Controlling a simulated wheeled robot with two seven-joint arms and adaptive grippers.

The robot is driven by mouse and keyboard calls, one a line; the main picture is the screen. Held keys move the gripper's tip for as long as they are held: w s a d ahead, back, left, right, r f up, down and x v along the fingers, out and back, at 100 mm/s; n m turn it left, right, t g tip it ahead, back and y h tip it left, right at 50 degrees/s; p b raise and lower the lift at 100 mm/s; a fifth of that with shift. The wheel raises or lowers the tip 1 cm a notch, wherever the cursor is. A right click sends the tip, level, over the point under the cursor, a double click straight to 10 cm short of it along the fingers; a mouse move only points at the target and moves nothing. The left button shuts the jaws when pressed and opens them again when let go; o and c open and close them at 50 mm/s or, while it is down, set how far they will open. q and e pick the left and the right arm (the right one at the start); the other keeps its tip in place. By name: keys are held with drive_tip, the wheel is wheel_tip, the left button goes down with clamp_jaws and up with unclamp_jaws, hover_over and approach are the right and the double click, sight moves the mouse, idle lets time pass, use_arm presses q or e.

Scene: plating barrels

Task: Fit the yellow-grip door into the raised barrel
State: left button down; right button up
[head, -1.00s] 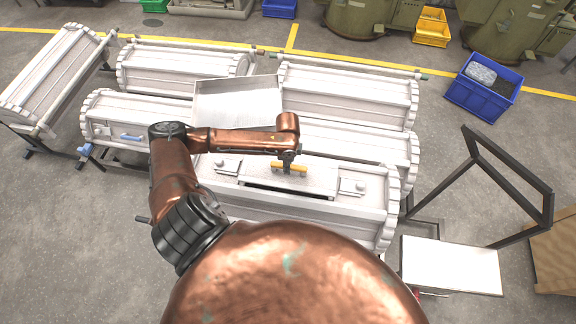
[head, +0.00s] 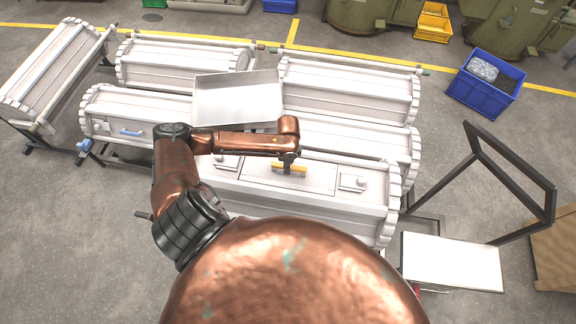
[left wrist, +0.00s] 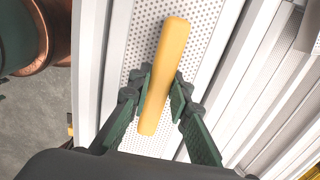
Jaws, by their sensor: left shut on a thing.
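The near white barrel (head: 330,213) lies across the middle of the head view. The door (head: 262,180), a pale panel with a yellow grip (head: 300,171), lies in the opening on its top. No dark gap shows along its near edge, and it looks about level with the barrel. My left gripper (head: 288,163) is shut on the yellow grip from above. In the left wrist view the gripper (left wrist: 160,92) has its fingers on both sides of the yellow grip (left wrist: 172,45), over the perforated door (left wrist: 205,45). My right gripper is not in view.
Latch plates (head: 353,182) flank the opening. A grey metal tray (head: 238,100) lies on the barrels behind. A barrel with a blue grip (head: 131,133) is at left. A black frame (head: 510,165) and a white board (head: 452,262) stand at right. Floor is clear at far left.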

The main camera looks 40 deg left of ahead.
use_arm(q)
drive_tip(key=c, duration=1.7)
unclamp_jaws()
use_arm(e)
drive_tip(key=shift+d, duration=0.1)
use_arm(q)
wheel_tip(320, 180, up, 12)
drive_tip(key=shift+r, duration=0.1)
drive_tip(key=shift+s, duration=0.1)
